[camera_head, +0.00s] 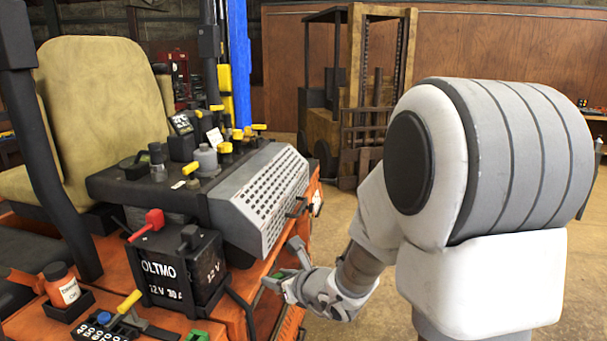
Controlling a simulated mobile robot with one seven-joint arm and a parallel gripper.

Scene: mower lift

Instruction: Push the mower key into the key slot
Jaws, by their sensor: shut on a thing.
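My gripper (284,270) is low in the centre of the head view, beside the right side of the orange mower body (222,300). It is shut on a small item, of which a bit of green shows by the fingertips; I take this to be the mower key (276,275). The fingers hide most of it. I cannot make out the key slot, nor tell whether the key touches the mower.
A black 12 V battery (180,270) with a red clamp (150,222) stands left of my gripper. A grey perforated cover (265,200) rises behind it. Open floor lies behind.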

